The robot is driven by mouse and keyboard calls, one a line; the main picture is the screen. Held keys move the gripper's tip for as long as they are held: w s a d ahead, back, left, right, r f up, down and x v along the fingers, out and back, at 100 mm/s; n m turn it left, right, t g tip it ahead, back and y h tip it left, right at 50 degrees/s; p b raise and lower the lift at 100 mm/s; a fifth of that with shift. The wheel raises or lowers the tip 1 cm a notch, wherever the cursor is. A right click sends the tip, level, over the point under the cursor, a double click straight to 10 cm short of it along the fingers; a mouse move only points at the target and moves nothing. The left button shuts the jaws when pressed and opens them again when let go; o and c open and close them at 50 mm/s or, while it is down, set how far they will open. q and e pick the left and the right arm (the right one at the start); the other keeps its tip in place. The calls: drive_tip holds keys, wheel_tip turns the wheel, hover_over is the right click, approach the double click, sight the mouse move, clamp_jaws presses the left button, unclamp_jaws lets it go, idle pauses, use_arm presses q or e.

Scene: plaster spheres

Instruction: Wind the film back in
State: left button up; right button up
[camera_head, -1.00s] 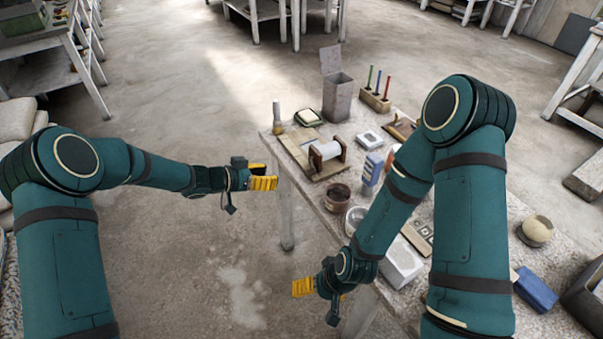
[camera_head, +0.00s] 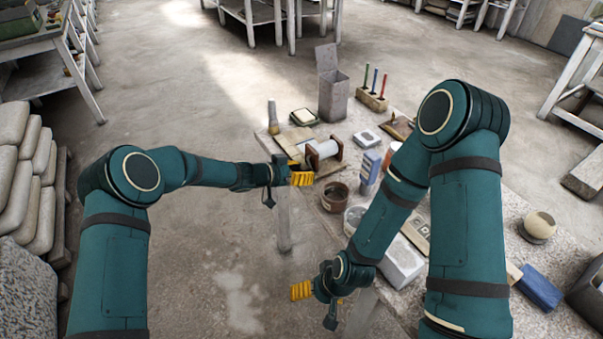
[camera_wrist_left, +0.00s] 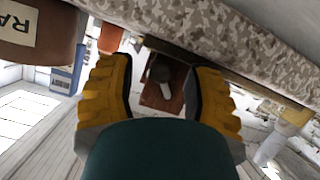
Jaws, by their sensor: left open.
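The film is a white roll (camera_head: 323,150) on a wooden stand with upright brown end plates, on the near left part of the table. My left gripper (camera_head: 301,174) is at the table's left edge, just in front of the stand and partly covering it. In the left wrist view its two yellow fingers (camera_wrist_left: 163,92) are apart with nothing between them. Beyond them shows a reddish-brown end plate (camera_wrist_left: 158,101) with a dark hub and a pale handle. My right gripper (camera_head: 303,291) hangs low in front of the table; its finger gap is unclear.
A brown jar (camera_head: 335,197) stands right of the left gripper, and a blue-and-white box (camera_head: 369,168) behind it. A brush (camera_head: 273,117), a grey open-lidded bin (camera_head: 333,97) and a pen block (camera_head: 372,98) stand farther back. The floor left of the table is clear.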

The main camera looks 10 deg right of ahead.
use_arm(q)
drive_tip(key=shift+o, duration=0.3)
clamp_jaws()
drive_tip(key=shift+r, duration=0.1)
drive_tip(key=shift+w+f+m+t+b, duration=0.2)
drive_tip(key=shift+m+t+b, duration=0.35)
drive_tip(key=shift+b, duration=0.4)
drive_tip(key=shift+w+a+m, duration=0.1)
drive_tip(key=shift+m, duration=0.35)
drive_tip(key=shift+c, duration=1)
unclamp_jaws()
drive_tip(key=shift+o, duration=0.7)
drive_tip(key=shift+f, duration=0.1)
